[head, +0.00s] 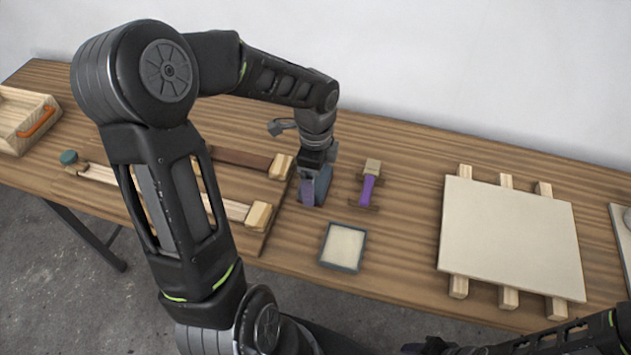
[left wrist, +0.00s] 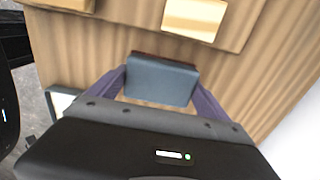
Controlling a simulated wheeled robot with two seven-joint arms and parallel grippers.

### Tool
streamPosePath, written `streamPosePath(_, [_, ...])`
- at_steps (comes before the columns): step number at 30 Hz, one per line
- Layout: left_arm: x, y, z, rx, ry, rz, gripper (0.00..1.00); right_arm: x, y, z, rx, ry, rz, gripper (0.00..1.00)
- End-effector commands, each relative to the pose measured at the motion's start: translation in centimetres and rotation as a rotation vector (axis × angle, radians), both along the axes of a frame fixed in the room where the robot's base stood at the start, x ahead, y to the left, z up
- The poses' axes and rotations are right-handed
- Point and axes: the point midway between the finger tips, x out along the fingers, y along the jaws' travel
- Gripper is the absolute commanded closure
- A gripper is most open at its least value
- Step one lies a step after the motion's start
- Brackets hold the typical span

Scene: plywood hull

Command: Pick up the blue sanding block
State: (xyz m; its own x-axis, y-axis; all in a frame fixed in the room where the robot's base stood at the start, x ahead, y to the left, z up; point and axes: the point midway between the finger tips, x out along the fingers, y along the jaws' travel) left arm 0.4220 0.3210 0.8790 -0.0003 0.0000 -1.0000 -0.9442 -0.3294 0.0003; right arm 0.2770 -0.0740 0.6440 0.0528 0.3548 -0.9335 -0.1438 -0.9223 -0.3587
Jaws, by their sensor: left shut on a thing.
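The blue sanding block (left wrist: 160,80) is a small grey-blue block between the two purple fingers of my left gripper (left wrist: 165,88) in the left wrist view. The fingers lie along its two sides and are shut on it. In the head view my left gripper (head: 314,188) points down near the middle of the table, and part of the block (head: 323,184) shows beside a finger. I cannot tell whether the block touches the tabletop. Part of my right arm shows at the lower right of the head view; the state of its gripper is not clear.
A shallow grey-rimmed tray (head: 326,262) lies in front of the gripper. A purple-handled tool (head: 368,188) is just to its right. A wooden frame (head: 258,212) lies to the left. A pale panel (head: 510,235) rests on wooden strips to the right. A wooden box (head: 20,135) is far left.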

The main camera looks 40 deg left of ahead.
Motion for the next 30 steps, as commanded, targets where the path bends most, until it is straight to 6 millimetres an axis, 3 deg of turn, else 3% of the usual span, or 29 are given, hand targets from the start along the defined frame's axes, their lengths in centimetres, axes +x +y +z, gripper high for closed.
streamPosePath(5, [0.0,0.0,0.0,0.000,-0.001,0.000,0.58,0.0,0.0,0.0,0.000,0.000,0.000,0.52])
streamPosePath(16, [0.1,0.0,1.0,0.002,-0.005,0.001,0.58,0.0,0.0,-0.1,0.000,0.000,0.000,0.52])
streamPosePath(30, [0.1,0.0,9.0,0.001,-0.004,0.001,0.58,0.1,0.0,-0.6,0.002,-0.003,0.000,0.52])
